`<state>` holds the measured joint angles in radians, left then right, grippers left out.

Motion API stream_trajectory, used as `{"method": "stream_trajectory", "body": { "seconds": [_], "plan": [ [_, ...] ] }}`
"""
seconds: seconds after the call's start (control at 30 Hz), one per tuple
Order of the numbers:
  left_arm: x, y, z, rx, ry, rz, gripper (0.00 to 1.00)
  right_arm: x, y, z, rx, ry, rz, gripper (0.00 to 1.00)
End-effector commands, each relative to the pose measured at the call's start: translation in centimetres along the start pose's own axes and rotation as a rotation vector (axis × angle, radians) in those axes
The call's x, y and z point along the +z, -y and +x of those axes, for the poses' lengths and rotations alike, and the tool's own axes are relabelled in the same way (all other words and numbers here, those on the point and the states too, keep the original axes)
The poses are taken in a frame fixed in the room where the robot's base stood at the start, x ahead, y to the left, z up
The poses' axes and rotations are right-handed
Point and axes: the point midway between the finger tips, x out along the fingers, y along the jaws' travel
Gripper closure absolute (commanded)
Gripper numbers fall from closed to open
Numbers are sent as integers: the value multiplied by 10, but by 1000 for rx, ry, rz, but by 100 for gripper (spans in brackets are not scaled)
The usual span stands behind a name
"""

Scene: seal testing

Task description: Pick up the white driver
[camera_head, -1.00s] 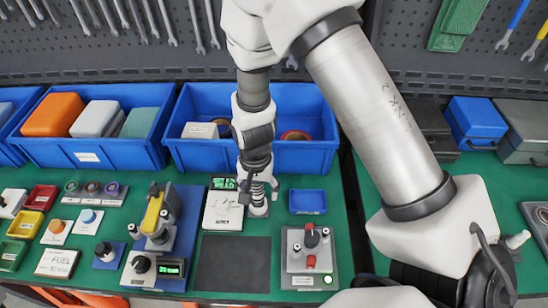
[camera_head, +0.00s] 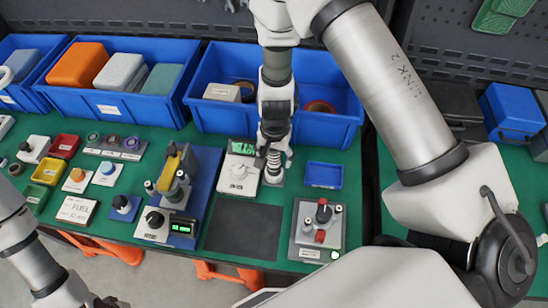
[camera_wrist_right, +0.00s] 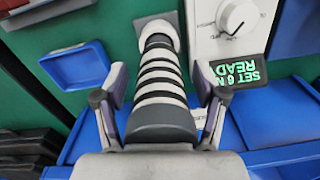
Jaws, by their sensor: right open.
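The white driver (camera_wrist_right: 160,85), with dark ring bands and a grey end, stands in a light square holder in the right wrist view. The fingers are open, with a gap visible on each side of the driver. In the head view my right gripper (camera_head: 273,158) comes down over the driver (camera_head: 287,157), hiding much of it. It is beside a white dial unit (camera_head: 238,175) with a green READY display. My left arm enters at the lower left; its gripper is mostly cut off by the frame edge.
A blue tray (camera_head: 323,175) lies right of the driver. A grey box with a red switch (camera_head: 318,228) and a dark mat (camera_head: 243,230) lie in front. Large blue bins (camera_head: 330,132) stand behind. A yellow-topped tester (camera_head: 175,170) stands to the left.

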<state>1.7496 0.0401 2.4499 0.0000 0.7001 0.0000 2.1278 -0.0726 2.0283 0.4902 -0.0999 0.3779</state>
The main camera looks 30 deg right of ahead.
Motion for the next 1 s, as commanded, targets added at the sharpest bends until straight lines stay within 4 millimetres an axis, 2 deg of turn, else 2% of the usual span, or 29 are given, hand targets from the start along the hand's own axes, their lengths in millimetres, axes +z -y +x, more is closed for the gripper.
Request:
{"method": "stream_trajectory", "body": {
  "seconds": [0.03, 0.17, 0.2, 0.57, 1.0],
  "plan": [
    [0, 0, 0, 0, 0, 0, 60, 0, 0, 0, 0, 0, 0, 40],
    [0, 0, 0, 0, 0, 0, 60, 0, 0, 0, 0, 0, 0, 86],
    [0, 0, 0, 0, 0, 0, 60, 0, 0, 0, 0, 0, 0, 100],
    [0, 0, -2, 0, 0, 0, 60, 0, 0, -2, 0, -1, 0, 100],
    [0, 0, -26, 0, 0, 0, 60, -1, -2, -28, -2, -2, -3, 100]
  ]
}}
